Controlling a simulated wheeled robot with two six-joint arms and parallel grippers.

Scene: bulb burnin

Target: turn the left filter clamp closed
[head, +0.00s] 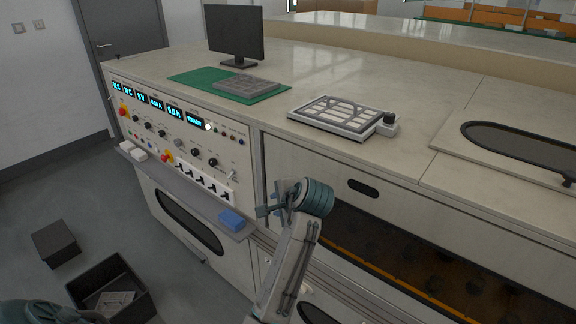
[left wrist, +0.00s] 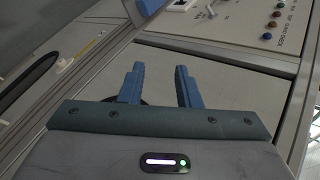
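I cannot pick out the left filter clamp for certain in either view. My left gripper (head: 268,206) is in front of the cabinet face, just right of the control panel and its ledge. In the left wrist view its two blue fingers (left wrist: 160,88) stand apart with nothing between them. A plain panel face lies behind them, and part of a dark round shape shows behind the left finger. My right gripper is in neither view.
The control panel (head: 178,128) has lit displays, knobs and switches. A blue block (head: 232,220) lies on its ledge. A framed grid tray (head: 335,114) with a dark knob (head: 389,118) sits on the counter. A monitor (head: 235,33) stands behind. An open dark bin (head: 112,290) is on the floor.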

